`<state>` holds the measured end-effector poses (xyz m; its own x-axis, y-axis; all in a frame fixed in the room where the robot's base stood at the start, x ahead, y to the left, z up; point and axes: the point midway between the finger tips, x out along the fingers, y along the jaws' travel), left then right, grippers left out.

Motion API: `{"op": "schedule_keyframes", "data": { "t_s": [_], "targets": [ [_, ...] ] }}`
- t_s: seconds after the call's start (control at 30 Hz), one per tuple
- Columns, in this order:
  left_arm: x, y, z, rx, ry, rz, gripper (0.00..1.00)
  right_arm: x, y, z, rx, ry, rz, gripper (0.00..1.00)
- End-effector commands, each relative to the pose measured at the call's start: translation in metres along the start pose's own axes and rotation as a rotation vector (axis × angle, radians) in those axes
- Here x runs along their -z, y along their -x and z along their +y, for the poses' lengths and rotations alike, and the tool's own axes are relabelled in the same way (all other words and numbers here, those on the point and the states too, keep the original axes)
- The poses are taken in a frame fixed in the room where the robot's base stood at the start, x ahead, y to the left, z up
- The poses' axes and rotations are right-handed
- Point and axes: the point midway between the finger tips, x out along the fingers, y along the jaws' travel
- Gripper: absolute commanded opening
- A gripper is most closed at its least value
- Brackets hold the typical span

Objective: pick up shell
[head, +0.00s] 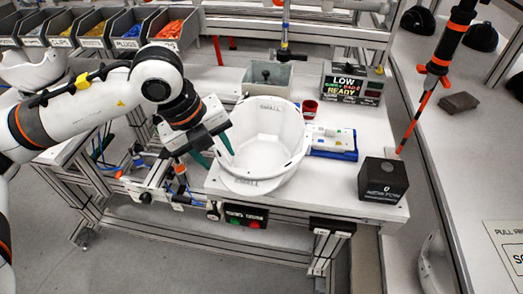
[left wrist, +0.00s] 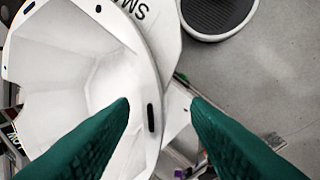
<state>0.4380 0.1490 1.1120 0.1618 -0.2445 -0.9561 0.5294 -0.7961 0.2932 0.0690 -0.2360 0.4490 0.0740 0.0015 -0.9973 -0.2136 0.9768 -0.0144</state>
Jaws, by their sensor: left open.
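A white helmet shell (head: 268,132), marked SMALL, lies open side up on the workbench in the head view. In the left wrist view the shell (left wrist: 85,60) fills the left side, with its rim running between the fingers. My left gripper (head: 214,156) is open at the shell's left edge. In the left wrist view the green fingers of my left gripper (left wrist: 160,102) stand apart, one over the shell's inside and one outside the rim. I cannot tell whether either finger touches the shell. My right gripper is not in view.
Several grey bins (head: 128,33) stand at the back left, near another white shell (head: 35,70). A grey box (head: 268,77), a red cup (head: 309,108), a blue-and-white tray (head: 333,142) and a black box (head: 382,180) sit around the shell. A tool hangs above.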

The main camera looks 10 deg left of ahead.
Motion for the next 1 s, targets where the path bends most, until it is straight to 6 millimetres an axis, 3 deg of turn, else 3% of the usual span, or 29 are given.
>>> {"op": "schedule_keyframes", "data": {
  "t_s": [0.23,0.5,0.77,1.0],
  "targets": [
    [0.003,-0.018,0.0,0.002,0.0,-0.003,0.43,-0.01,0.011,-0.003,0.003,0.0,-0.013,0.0],
    [0.008,-0.055,0.0,0.0,-0.002,-0.002,0.43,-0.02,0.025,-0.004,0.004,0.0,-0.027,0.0],
    [0.009,-0.06,0.0,-0.001,-0.002,0.0,0.43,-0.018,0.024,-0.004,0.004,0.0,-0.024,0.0],
    [0.009,-0.06,0.0,-0.001,-0.002,0.0,0.07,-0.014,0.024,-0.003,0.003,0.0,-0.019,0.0]
  ]
}}
